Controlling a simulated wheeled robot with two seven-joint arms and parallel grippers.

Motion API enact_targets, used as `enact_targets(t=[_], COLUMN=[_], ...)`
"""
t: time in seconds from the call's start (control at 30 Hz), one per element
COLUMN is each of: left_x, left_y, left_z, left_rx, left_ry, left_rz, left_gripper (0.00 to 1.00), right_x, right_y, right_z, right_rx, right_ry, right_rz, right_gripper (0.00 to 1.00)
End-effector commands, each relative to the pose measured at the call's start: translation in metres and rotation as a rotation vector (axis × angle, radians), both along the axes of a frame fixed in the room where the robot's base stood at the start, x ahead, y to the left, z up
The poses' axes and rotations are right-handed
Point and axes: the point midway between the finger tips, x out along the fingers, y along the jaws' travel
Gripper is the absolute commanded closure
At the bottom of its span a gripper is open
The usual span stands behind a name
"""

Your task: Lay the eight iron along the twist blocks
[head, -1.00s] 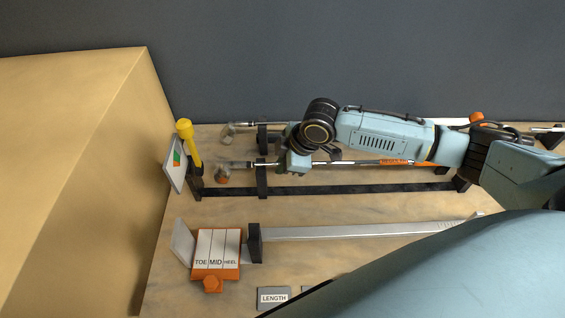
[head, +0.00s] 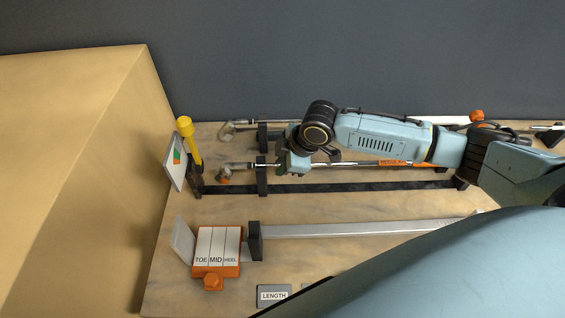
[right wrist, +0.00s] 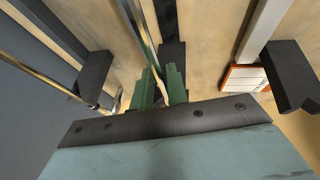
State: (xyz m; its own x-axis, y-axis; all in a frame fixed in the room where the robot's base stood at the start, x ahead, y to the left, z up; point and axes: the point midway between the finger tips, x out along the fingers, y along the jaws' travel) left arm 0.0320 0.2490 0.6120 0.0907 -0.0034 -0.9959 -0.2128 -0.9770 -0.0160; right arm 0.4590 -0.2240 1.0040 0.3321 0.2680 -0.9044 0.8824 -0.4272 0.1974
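Two clubs lie across the bench in the head view. The near iron (head: 350,163) has an orange band by its grip and its metal head (head: 225,173) at the left. Its shaft passes over a dark block (head: 262,180). The far club (head: 243,123) lies behind it, partly hidden by my arm. I cannot read which is the eight iron. My right gripper (head: 296,166) is at the near iron's shaft, right of the block. In the right wrist view its green fingers (right wrist: 162,88) stand close together with a shaft between them. My left gripper is out of view.
A black rail (head: 330,188) runs in front of the near iron. A grey ruler bar (head: 360,230) and an orange TOE/MID/HEEL block (head: 216,270) lie nearer, with a LENGTH plate (head: 273,296). A tan box (head: 70,150) rises at left.

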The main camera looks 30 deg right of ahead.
Motion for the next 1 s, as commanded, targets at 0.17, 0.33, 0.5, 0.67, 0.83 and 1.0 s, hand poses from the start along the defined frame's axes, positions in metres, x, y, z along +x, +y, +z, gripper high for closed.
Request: enact_targets(t=[0.17, 0.33, 0.5, 0.67, 0.83, 1.0], left_x=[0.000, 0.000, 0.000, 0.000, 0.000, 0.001], left_y=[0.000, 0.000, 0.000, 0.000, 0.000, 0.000], left_z=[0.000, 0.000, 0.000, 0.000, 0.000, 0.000], left_rx=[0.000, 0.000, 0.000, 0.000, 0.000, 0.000], left_ry=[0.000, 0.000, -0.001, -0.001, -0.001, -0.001], left_rz=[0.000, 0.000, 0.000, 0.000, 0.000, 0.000], left_gripper=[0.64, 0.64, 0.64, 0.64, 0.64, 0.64], right_x=[0.000, -0.001, -0.002, -0.011, -0.024, -0.035], right_y=[0.000, -0.001, -0.003, -0.010, -0.021, -0.029], right_z=[0.000, -0.001, 0.005, 0.029, 0.065, 0.096], right_rx=[0.000, -0.002, -0.001, -0.003, -0.003, -0.003], right_ry=[0.000, 0.004, 0.002, -0.001, -0.002, -0.002], right_rz=[0.000, 0.001, 0.000, 0.001, 0.000, 0.000], right_gripper=[0.65, 0.65, 0.65, 0.65, 0.65, 0.65])
